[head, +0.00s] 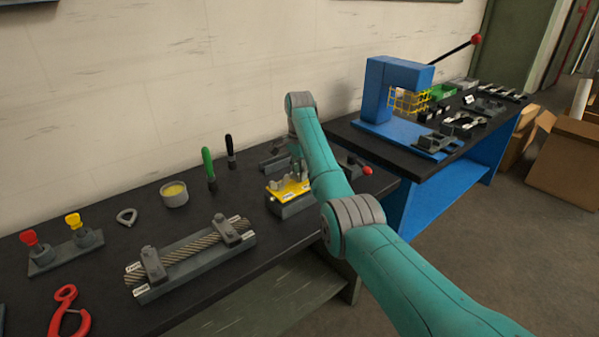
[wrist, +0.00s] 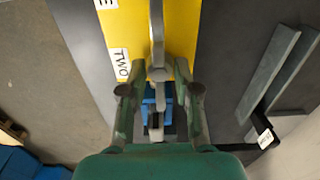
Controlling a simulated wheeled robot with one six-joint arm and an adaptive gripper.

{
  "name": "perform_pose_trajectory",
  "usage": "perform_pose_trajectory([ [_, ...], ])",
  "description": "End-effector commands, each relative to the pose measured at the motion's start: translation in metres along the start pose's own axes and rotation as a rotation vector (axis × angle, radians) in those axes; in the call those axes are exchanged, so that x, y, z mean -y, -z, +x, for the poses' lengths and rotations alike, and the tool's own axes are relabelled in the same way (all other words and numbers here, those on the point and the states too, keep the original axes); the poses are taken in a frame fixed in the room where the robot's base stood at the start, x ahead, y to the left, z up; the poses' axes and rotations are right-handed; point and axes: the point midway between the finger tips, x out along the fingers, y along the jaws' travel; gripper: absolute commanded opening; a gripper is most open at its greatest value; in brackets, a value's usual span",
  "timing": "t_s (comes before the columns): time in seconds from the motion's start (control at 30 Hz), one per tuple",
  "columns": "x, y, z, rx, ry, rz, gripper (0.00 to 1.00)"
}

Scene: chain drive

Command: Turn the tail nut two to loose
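A yellow plate (head: 290,187) with white labels sits on a dark block on the near bench, under my wrist. It also shows in the wrist view (wrist: 183,25), where one label reads TWO (wrist: 119,65) and another is cut off at the top edge. My gripper (wrist: 159,72) is over the plate with its fingers apart. A grey metal part (wrist: 157,45) runs between the fingers, its wider end close to the fingertips; I cannot tell whether they touch it. In the head view my gripper (head: 299,172) is small and partly hidden by my arm. I cannot single out tail nut two.
Left on the bench (head: 90,268) are a rope clamp fixture (head: 190,262), a tin (head: 174,194), green (head: 208,165) and black-handled tools (head: 231,152), and a red hook (head: 68,312). A red-knobbed lever (head: 367,170) stands right of my wrist. A blue press (head: 385,95) is beyond.

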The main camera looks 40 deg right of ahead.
Motion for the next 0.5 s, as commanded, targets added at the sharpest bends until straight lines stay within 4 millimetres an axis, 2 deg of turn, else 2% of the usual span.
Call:
perform_pose_trajectory([
  [0.03,0.0,0.0,-0.0001,0.0,0.0,0.0,0.13],
  [0.1,0.0,0.0,-0.0001,0.0,0.0,0.0,0.0],
  [0.5,0.0,0.0,-0.0002,0.0,0.0,-0.058,0.0],
])
